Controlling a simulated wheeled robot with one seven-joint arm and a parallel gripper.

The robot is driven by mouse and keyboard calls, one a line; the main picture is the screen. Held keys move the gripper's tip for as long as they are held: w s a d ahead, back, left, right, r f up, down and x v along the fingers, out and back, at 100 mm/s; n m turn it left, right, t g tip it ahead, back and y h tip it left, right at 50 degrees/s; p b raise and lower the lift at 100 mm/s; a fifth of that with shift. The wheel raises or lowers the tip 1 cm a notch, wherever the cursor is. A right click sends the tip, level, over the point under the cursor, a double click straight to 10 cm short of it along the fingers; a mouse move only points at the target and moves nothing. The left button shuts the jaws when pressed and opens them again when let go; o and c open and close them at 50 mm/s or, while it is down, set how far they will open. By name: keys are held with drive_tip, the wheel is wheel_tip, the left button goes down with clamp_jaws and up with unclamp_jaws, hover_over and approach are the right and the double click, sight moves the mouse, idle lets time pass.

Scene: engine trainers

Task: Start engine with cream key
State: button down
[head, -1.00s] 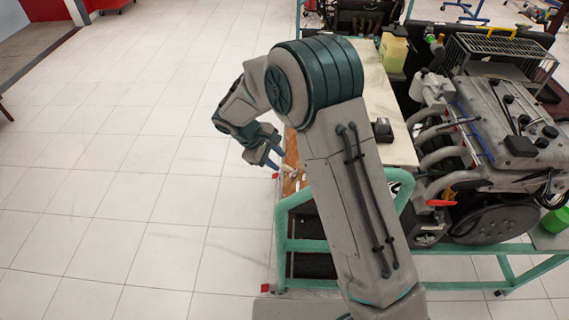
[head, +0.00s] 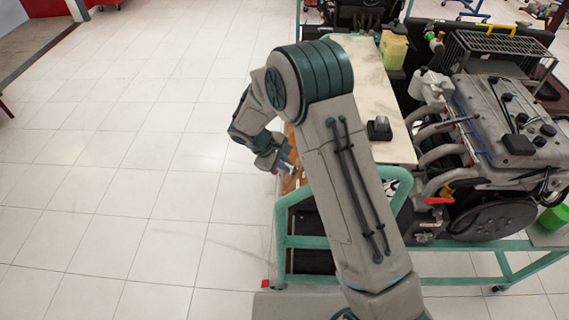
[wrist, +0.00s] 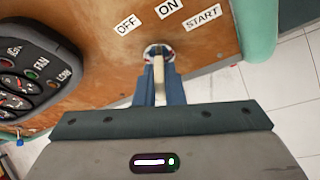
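The cream key (wrist: 158,75) stands in the round ignition switch (wrist: 152,50) on the brown wooden panel (wrist: 100,30). The labels OFF, ON and START are set in an arc beyond the switch in the wrist view. My gripper (wrist: 158,80) has its blue fingers on both sides of the key, with no clear gap, and looks shut on it. In the head view my gripper (head: 285,163) is at the left edge of the engine stand, and my arm hides most of the panel. The engine (head: 500,130) sits on the stand at the right.
A dark gauge cluster (wrist: 35,70) is on the panel, left of the switch in the wrist view. The green frame (head: 283,225) of the stand runs close by. A light board (head: 385,90) lies behind my arm. The tiled floor at left is clear.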

drive_tip(key=shift+f+b, duration=0.15)
drive_tip(key=shift+b, duration=0.55)
drive_tip(key=shift+a+f+m+b, duration=0.15)
drive_tip(key=shift+m+b, duration=0.35)
drive_tip(key=shift+b, duration=0.6)
drive_tip(key=m+t+b, duration=0.1)
drive_tip(key=m+b, duration=0.1)
drive_tip(key=b, duration=0.4)
drive_tip(key=shift+s+f+h, duration=0.1)
drive_tip(key=shift+f+h, duration=0.1)
drive_tip(key=shift+h, duration=0.2)
drive_tip(key=m+t+h+b, duration=0.1)
drive_tip(key=m+b, duration=0.2)
drive_tip(key=b, duration=0.3)
drive_tip(key=shift+r, duration=0.1)
drive_tip(key=shift+r+m+b, duration=0.2)
drive_tip(key=shift+m+b, duration=0.5)
drive_tip(key=shift+b, duration=0.55)
drive_tip(key=shift+r+h, duration=0.1)
drive_tip(key=shift+h, duration=0.2)
